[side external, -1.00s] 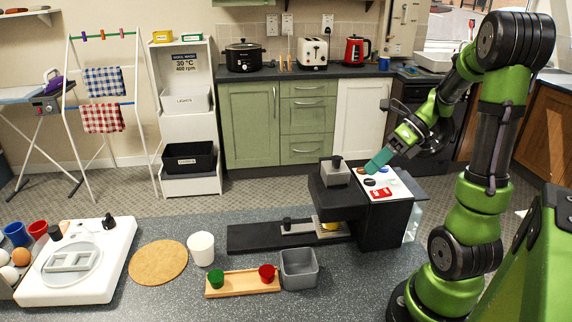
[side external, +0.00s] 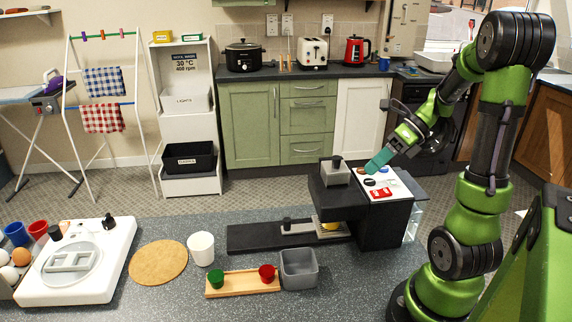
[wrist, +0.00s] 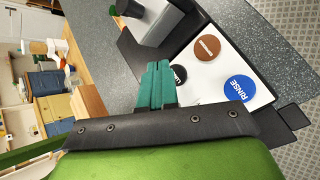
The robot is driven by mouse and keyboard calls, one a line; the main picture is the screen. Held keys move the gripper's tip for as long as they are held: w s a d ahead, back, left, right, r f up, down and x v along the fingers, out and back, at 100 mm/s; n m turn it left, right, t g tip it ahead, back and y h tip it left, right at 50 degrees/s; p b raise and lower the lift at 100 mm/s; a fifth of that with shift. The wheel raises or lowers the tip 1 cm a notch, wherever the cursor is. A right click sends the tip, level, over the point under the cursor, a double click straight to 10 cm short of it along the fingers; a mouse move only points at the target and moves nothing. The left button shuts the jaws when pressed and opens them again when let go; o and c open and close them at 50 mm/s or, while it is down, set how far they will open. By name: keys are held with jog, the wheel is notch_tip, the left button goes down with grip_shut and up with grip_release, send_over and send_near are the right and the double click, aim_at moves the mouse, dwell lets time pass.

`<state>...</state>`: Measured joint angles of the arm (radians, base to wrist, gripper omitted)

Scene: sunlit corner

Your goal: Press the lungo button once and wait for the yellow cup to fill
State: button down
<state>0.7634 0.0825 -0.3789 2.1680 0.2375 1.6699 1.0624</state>
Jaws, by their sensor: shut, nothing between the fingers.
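The black coffee machine (side external: 385,230) stands at the counter's right end. On its white top panel (side external: 397,182) are a brown button (wrist: 207,47), a blue button marked RINSE (wrist: 240,88), a black button (wrist: 180,75) and a red patch (side external: 381,193). The brown and black buttons' words are too small or too covered to read, so I cannot tell which is lungo. My gripper (side external: 374,165) is shut and empty, its teal fingertips at the panel's left edge by the black button; contact is unclear. The yellow cup (side external: 331,226) sits under the spout, mostly hidden; its fill cannot be seen.
A grey container (side external: 298,268), a wooden tray (side external: 243,284) with green and red cups, a white cup (side external: 201,248) and a cork mat (side external: 158,262) stand left of the machine. A grey hopper (side external: 335,172) rises beside the panel.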

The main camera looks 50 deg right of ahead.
aim_at(373, 180)
jog(key=shift+f, duration=0.15)
dwell(0.6)
jog(key=shift+f, duration=0.3)
jog(key=shift+f, duration=0.3)
dwell(0.6)
jog(key=shift+r, duration=0.75)
jog(key=shift+r, duration=0.1)
jog(key=shift+r, duration=2.4)
